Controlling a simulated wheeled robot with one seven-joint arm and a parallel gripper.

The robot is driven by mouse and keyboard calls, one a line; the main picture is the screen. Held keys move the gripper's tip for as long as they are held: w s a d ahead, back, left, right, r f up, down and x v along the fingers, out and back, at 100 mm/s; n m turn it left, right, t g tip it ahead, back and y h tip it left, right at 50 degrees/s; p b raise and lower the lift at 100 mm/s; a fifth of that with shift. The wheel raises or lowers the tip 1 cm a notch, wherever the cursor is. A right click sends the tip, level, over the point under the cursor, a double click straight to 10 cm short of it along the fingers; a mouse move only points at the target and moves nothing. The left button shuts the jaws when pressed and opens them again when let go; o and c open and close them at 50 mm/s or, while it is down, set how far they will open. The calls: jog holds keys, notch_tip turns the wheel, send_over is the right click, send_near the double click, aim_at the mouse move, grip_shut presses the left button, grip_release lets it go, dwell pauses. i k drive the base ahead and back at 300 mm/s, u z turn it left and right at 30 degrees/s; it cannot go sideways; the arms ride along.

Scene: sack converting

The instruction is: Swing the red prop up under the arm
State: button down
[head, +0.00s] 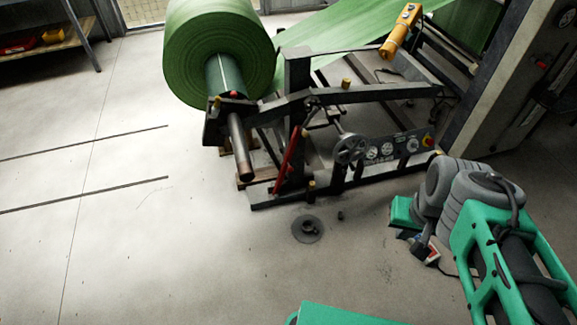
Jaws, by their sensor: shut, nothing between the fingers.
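The red prop (289,160) is a slim bar at the front left of the unwind stand. It stands tilted, its top leaning right and its foot near the stand's base. The dark arm (370,93) runs across the stand above it and carries the big green roll (215,50) at its left end. The prop's top shows below the arm; I cannot tell if they touch. My gripper (428,253) is at the lower right, well right of the prop and apart from the stand. It looks shut and empty, partly hidden by my own arm.
A panel with gauges and a handwheel (350,149) sits on the stand right of the prop. A yellow pendant (400,31) hangs at the upper right. A dark round floor piece (308,229) lies before the stand. A grey cabinet (510,75) stands right. The left floor is clear.

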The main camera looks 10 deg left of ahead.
aim_at(285, 167)
jog(key=k, duration=0.5)
jog(key=z, duration=1)
jog(key=i, duration=0.95)
jog(key=u, duration=3.15)
